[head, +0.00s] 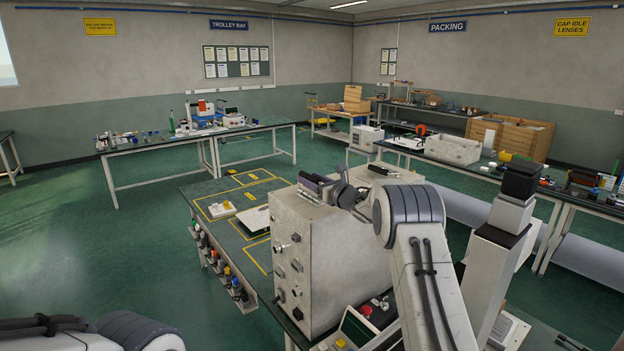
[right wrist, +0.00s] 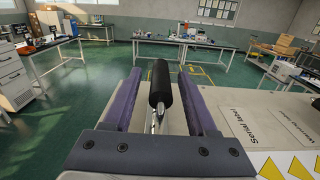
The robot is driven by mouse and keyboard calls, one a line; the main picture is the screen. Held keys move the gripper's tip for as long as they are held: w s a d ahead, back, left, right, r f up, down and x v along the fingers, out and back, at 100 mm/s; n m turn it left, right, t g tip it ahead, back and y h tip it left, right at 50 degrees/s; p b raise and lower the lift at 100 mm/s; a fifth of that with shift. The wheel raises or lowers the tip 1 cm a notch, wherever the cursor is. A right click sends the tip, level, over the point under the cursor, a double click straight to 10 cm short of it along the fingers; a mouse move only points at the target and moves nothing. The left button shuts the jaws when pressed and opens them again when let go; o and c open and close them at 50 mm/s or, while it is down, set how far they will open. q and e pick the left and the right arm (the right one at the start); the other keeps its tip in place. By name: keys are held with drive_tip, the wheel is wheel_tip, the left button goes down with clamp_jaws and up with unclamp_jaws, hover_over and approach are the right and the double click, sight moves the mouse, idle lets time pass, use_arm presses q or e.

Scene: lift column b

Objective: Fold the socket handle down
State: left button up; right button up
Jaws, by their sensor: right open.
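My right gripper (right wrist: 160,80) is open. Its two purple fingers stand either side of the socket handle, with a gap on each side. The handle has a black grip (right wrist: 160,84) and a thin shiny metal shaft below it; its foot is hidden by my gripper's body. In the head view my right gripper (head: 316,186) is at the top of a pale grey metal cabinet (head: 345,255), and I cannot make out the handle there.
The cabinet stands on a green bench (head: 208,190) with yellow outlines. A rack of coloured bottles (head: 225,270) hangs along its left edge. A small panel with a red button (head: 366,310) is in front of the cabinet. Open floor lies to the left.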

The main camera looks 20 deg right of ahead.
clamp_jaws()
idle(1.3)
